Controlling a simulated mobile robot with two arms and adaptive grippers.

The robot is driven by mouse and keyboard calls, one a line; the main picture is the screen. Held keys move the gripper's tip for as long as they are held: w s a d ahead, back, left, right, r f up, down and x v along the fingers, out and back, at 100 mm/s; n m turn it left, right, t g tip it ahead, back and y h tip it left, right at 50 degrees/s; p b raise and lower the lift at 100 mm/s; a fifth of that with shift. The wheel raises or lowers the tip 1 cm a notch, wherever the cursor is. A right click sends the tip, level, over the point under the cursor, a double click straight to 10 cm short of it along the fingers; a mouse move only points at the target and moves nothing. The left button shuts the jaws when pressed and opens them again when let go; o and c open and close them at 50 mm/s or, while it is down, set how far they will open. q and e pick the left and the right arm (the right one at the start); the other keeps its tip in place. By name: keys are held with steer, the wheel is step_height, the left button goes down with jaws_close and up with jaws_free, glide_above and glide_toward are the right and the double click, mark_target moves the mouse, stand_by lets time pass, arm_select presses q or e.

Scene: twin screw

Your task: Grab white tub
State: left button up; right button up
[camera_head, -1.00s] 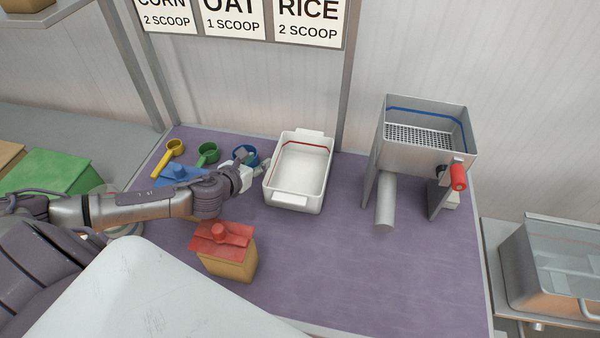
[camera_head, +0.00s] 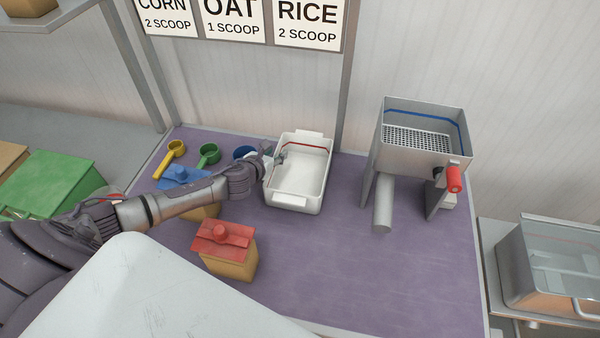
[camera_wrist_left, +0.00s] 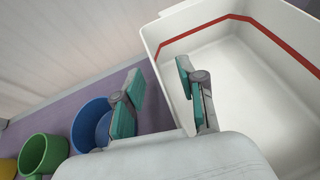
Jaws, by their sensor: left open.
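The white tub (camera_head: 312,168) stands upright on the purple table top. It is empty and has a red line inside and a lip at each end. My left gripper (camera_head: 271,158) is at the tub's left wall. In the left wrist view my gripper (camera_wrist_left: 158,95) is open, with one finger inside the tub (camera_wrist_left: 235,75) and the other outside it. The tub's left wall lies between the fingers, and I cannot tell whether they touch it. My right gripper is not in view.
Yellow (camera_head: 170,156), green (camera_head: 208,154) and blue (camera_head: 243,152) scoops stand left of the tub. A red-lidded box (camera_head: 225,248) and a blue-lidded box (camera_head: 190,180) are near my left arm. A metal machine with a red handle (camera_head: 454,178) stands right. The table's front right is clear.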

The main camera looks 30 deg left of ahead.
arm_select(q)
jaws_close()
stand_by(0.4)
